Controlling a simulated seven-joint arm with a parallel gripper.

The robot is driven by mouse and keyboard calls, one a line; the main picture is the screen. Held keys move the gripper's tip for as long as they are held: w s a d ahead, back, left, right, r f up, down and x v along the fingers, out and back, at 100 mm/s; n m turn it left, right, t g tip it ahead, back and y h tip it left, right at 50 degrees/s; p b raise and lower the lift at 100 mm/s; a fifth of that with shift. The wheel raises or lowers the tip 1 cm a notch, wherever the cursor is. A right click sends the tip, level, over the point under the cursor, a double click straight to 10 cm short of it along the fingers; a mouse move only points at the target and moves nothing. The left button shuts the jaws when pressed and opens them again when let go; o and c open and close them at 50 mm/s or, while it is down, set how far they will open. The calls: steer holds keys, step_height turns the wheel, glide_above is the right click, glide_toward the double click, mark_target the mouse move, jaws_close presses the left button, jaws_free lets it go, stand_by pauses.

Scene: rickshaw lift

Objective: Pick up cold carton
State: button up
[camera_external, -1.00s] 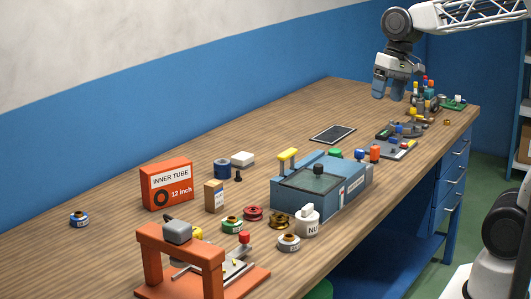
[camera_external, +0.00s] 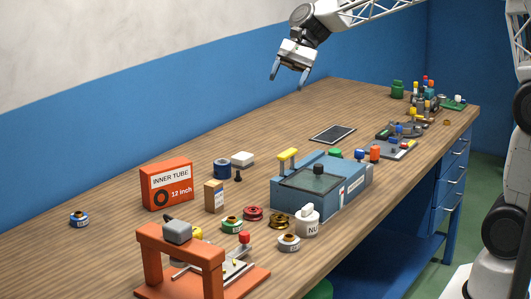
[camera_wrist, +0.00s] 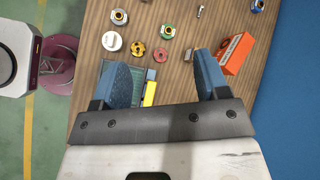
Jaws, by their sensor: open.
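A small tan carton (camera_external: 214,196) with a white and blue label stands upright on the bench, in front of the orange box; its label is too small to read. In the wrist view a small narrow thing that looks like this carton (camera_wrist: 188,55) shows just left of the right fingertip. My gripper (camera_external: 289,80) is open and empty, high above the far part of the bench and well away from the carton. In the wrist view its fingers (camera_wrist: 162,60) are spread wide with nothing held between them.
The orange INNER TUBE box (camera_external: 167,184) stands left of the carton, a blue roll (camera_external: 222,169) behind it. Green tape (camera_external: 232,225) and a red spool (camera_external: 253,213) lie in front and to the right. A blue machine (camera_external: 320,187) and an orange press (camera_external: 190,262) are nearby. The bench's back left is clear.

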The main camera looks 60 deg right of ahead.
steer(key=w+a+f+m+y, duration=0.1)
steer(key=w+f+m+y, duration=0.15)
steer(key=w, duration=0.55)
steer(key=w+a+f+m+y, duration=0.1)
steer(key=w+a+m+y, duration=0.15)
steer(key=w, duration=0.65)
glide_toward(214, 193)
steer(key=shift+w+f+m+h, duration=0.3)
steer(key=shift+w+f, duration=0.4)
steer(key=shift+f, duration=0.35)
steer(key=shift+x, duration=1.3)
steer(key=shift+x, duration=2.55)
steer(key=shift+w+r, duration=0.1)
steer(key=shift+w, duration=0.05)
